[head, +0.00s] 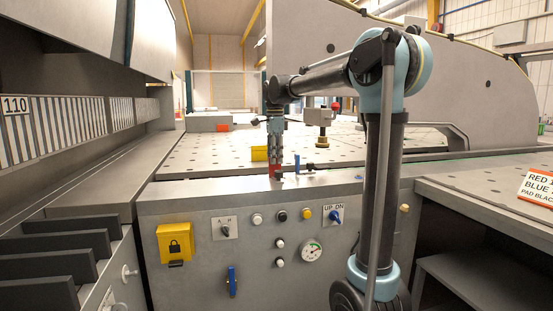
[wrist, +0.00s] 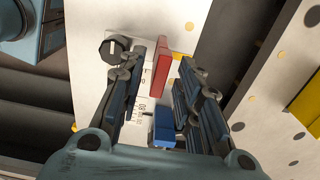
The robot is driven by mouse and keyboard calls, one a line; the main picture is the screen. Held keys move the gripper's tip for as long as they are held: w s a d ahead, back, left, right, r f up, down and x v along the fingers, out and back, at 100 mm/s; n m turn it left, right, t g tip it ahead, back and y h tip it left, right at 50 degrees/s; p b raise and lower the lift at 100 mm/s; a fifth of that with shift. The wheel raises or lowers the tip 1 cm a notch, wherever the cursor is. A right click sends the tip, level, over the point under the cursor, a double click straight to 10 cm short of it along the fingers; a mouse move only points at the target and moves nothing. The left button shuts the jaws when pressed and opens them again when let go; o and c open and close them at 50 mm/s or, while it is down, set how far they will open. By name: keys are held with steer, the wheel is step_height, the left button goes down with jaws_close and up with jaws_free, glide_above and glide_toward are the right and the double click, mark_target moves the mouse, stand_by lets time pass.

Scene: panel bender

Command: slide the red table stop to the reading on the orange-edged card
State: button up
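The red table stop (wrist: 161,68) is an upright red block on a pale plate with a printed scale (wrist: 143,112). In the wrist view it stands between the two fingers of my gripper (wrist: 164,62), with a gap visible on each side. In the head view my gripper (head: 275,160) points down over the red stop (head: 276,171), which it partly covers. A blue block (wrist: 163,126) stands beside the red stop. The orange-edged card (head: 537,188) lies at the right edge; "RED 1", "BLUE" and "PAD BLAC" show, and the rest is cut off.
A black knob (wrist: 114,46) is close to the left finger. The front panel (head: 185,235) carries a yellow lock box (head: 175,243), buttons and a gauge (head: 311,251).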

steer(key=shift+r, duration=0.1)
step_height(320, 180, up, 12)
stand_by(0.5)
step_height(320, 180, up, 5)
step_height(320, 180, down, 17)
stand_by(1.1)
steer(key=shift+c, duration=0.3)
